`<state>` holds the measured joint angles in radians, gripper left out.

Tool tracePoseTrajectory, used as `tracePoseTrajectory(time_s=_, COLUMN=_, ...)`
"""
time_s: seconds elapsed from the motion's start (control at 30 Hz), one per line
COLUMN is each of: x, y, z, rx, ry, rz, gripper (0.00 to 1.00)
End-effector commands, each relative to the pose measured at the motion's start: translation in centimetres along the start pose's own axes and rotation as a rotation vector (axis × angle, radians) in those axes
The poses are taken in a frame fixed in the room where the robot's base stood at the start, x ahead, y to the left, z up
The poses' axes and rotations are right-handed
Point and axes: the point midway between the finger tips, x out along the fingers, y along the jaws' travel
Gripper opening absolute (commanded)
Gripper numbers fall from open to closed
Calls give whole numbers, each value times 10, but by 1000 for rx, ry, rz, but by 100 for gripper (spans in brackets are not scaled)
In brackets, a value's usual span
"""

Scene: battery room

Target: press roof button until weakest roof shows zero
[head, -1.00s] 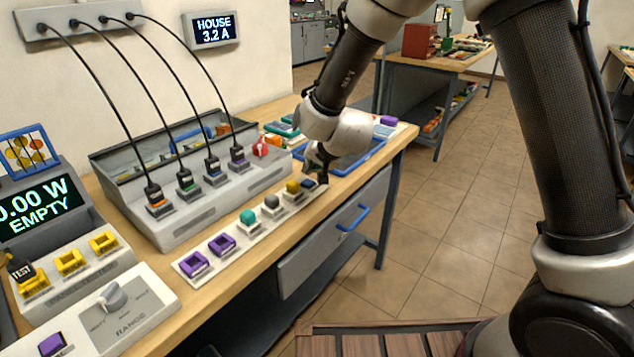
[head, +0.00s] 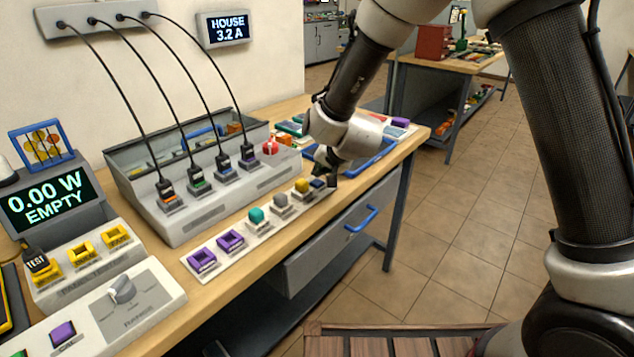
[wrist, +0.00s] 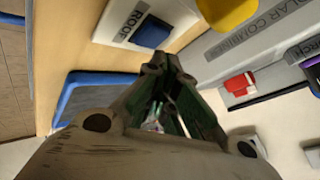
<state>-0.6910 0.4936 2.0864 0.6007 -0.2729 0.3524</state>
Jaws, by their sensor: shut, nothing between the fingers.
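The blue roof button (head: 318,183) is at the right end of a pale button strip (head: 262,236). In the wrist view the same button (wrist: 152,32) sits beside a label reading ROOF. My gripper (head: 332,176) is shut and empty, with its fingertips close beside the button. The wrist view shows the shut fingers (wrist: 160,68) just short of the button in the picture; I cannot tell whether they touch it. The test display (head: 48,202) reads 0.00 W and EMPTY. The wall display (head: 226,29) reads HOUSE 3.2 A.
A yellow button (head: 301,186), a grey one (head: 280,200) and a teal one (head: 256,215) share the strip with purple sockets (head: 231,241). A grey combiner box (head: 200,213) with several plugged cables and a red switch (head: 270,147) stands behind. A blue-rimmed tray (wrist: 68,95) lies near my gripper.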

Motion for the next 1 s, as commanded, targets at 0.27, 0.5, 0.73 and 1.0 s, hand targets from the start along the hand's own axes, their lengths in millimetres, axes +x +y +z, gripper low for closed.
tracePoseTrajectory(time_s=0.27, x=0, y=0, z=0, rx=0, ry=0, rz=0, gripper=0)
tracePoseTrajectory(time_s=0.5, x=0, y=0, z=0, rx=0, ry=0, rz=0, gripper=0)
tracePoseTrajectory(time_s=0.73, x=4, y=3, z=3, rx=0, ry=0, rz=1, gripper=0)
tracePoseTrajectory(time_s=1.0, x=6, y=4, z=4, rx=0, ry=0, rz=0, gripper=0)
